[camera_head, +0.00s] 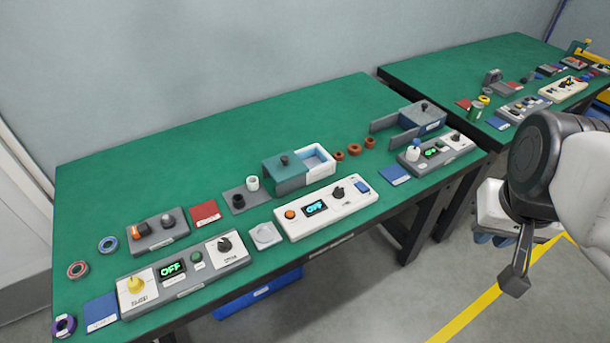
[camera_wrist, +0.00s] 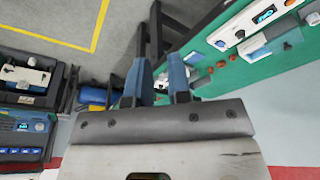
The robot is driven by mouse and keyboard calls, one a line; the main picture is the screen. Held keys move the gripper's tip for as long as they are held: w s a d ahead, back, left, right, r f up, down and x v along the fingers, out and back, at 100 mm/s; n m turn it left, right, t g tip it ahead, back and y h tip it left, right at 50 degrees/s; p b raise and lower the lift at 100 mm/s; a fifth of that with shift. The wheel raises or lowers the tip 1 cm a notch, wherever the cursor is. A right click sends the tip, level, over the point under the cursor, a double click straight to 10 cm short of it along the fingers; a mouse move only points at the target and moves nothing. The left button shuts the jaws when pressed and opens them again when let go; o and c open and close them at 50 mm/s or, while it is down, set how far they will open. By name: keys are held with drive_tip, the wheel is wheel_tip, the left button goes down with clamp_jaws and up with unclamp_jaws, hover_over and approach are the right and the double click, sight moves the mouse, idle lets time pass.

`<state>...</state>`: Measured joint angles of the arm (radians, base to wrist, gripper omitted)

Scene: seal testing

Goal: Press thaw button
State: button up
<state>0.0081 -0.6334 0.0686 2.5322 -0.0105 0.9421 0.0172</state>
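No button carries a label I can read, so I cannot tell which one is the thaw button. A grey panel (camera_head: 190,289) at the front left has a yellow knob, a lit OFF display, a green button (camera_head: 197,257) and a black knob. A white panel (camera_head: 300,233) in the middle has an orange button (camera_head: 290,214), a lit OFF display, a black knob and a blue part (camera_head: 362,187). My gripper (camera_head: 491,239) is off the table's right side, away from every panel. In the wrist view its two blue fingers (camera_wrist: 161,72) are apart with nothing between them.
A smaller grey panel (camera_head: 425,160) with a lit display stands at the table's right end. A green-and-white box (camera_head: 285,177), copper rings and coloured pads share the green table (camera_head: 200,150). A second table (camera_head: 450,75) is behind on the right. Floor between is clear.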

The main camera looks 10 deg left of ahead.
clamp_jaws()
idle(1.3)
